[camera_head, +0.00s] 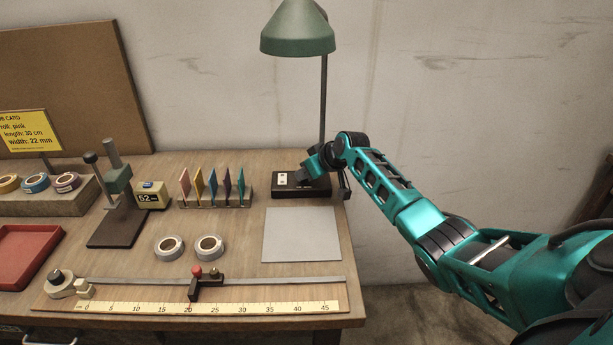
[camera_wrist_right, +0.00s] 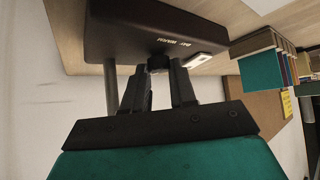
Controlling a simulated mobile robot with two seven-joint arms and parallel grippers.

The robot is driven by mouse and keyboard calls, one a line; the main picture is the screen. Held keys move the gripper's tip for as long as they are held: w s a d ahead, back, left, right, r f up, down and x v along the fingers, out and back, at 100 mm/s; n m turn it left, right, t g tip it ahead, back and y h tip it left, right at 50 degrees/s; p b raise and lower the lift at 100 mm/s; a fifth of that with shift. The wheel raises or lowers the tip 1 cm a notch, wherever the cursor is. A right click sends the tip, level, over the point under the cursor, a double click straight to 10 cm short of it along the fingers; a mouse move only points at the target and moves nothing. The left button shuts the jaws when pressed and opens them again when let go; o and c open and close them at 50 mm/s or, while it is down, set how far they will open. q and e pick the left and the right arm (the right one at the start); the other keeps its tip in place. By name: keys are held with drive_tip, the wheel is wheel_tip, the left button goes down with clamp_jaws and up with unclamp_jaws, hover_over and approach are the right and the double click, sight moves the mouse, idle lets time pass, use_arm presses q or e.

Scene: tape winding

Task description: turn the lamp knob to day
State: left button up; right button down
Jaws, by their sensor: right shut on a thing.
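The desk lamp has a green shade (camera_head: 298,36), a thin dark pole (camera_head: 323,95) and a dark base (camera_head: 290,191) at the back right of the table. My right gripper (camera_head: 312,172) is at the lamp base in the head view. In the right wrist view the base (camera_wrist_right: 120,32) fills the upper left, with small white lettering on its face. The dark round knob (camera_wrist_right: 157,62) sits on that face between the fingertips of my right gripper (camera_wrist_right: 158,72), which is shut on it. The knob's pointing direction cannot be made out. My left gripper is not in view.
A grey mat (camera_head: 301,235) lies in front of the lamp. A rack of coloured cards (camera_head: 213,190) stands left of the base. Two tape rolls (camera_head: 168,247), a ruler (camera_head: 200,308) and a red tray (camera_head: 25,255) are on the table. The wall is close behind.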

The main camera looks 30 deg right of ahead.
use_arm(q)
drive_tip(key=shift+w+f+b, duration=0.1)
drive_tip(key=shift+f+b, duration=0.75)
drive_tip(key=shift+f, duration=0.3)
use_arm(e)
drive_tip(key=shift+d+n+y, duration=0.15)
drive_tip(key=shift+n+y, duration=0.55)
drive_tip(key=shift+n, duration=0.2)
drive_tip(key=c, duration=0.9)
unclamp_jaws()
use_arm(q)
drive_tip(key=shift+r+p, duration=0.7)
drive_tip(key=shift+p, duration=0.05)
use_arm(e)
drive_tip(key=v, duration=1.3)
drive_tip(key=shift+w, duration=0.2)
drive_tip(key=shift+d+r, duration=0.1)
